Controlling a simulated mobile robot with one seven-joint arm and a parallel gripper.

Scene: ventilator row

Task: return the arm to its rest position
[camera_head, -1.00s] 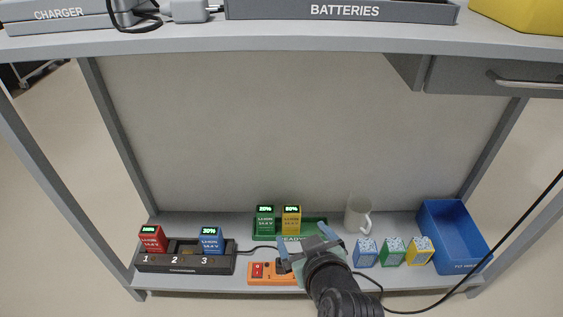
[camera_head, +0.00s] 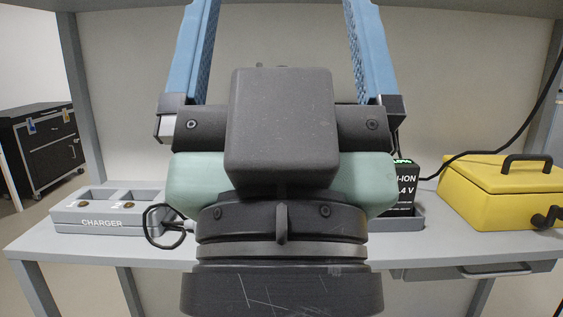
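My gripper (camera_head: 278,30) fills the middle of the head view, raised in front of the bench and pointing up. Its two blue fingers stand wide apart and nothing shows between them; the fingertips run out of the top of the picture. My wrist and the dark box on the gripper's body hide the middle of the bench top.
A grey charger (camera_head: 100,213) with empty slots sits at the left of the bench top (camera_head: 60,250). A black lithium battery (camera_head: 402,190) stands right of my wrist, partly hidden. A yellow case (camera_head: 500,190) is at the right. A dark drawer cabinet (camera_head: 42,145) stands far left.

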